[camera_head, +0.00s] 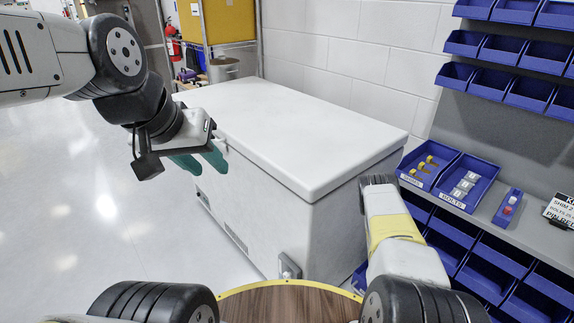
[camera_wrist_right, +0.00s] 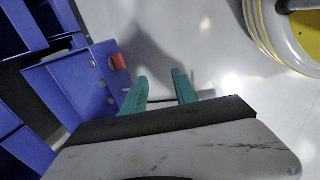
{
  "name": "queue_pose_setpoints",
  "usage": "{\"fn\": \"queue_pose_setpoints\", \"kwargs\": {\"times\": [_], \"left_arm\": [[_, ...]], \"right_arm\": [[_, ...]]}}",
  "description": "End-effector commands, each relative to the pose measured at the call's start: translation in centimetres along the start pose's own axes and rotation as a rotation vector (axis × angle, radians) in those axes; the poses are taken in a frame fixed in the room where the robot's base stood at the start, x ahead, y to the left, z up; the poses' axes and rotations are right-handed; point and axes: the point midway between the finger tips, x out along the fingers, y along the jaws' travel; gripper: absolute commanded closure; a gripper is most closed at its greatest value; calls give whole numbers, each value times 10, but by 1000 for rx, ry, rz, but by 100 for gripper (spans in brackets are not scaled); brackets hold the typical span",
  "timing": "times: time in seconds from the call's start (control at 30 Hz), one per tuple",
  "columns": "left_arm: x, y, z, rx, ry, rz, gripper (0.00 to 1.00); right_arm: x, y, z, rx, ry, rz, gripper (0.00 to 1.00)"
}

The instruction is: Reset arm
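My left gripper (camera_head: 201,160) has teal fingers and hangs beside the left end of the white chest (camera_head: 290,125) in the head view. Its fingers are apart, with nothing seen between them. My right arm reaches up between the chest and the shelf of blue bins in the head view, and its fingers are hidden there. In the right wrist view my right gripper (camera_wrist_right: 160,88) shows two teal fingers spread apart over grey floor. No object is between them.
More bins hang above and below. A blue bin (camera_wrist_right: 80,95) is close left in the wrist view. Floor (camera_head: 70,190) at left is clear.

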Motion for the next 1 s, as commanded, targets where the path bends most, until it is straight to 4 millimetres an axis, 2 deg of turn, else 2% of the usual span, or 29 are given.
{"fn": "queue_pose_setpoints", "kwargs": {"times": [0.27,0.47,0.57,0.67,0.77,0.9,0.97,1.0], "left_arm": [[0,0,0,0,0,0,64],[0,0,0,0,0,0,64],[0,0,0,0,0,0,64],[0,0,0,0,0,0,64],[0,0,0,0,0,0,64],[0,0,0,0,0,0,64],[0,0,0,0,0,0,64],[0,0,0,0,0,0,64]], "right_arm": [[-30,29,-24,55,8,13,66],[-69,62,-54,121,24,27,66],[-98,81,-72,164,36,32,66],[-138,103,-95,217,58,38,66],[-192,125,-120,285,86,39,66],[-275,145,-150,372,133,28,66],[-311,150,-160,407,155,20,66],[-335,152,-166,428,170,15,66]]}}
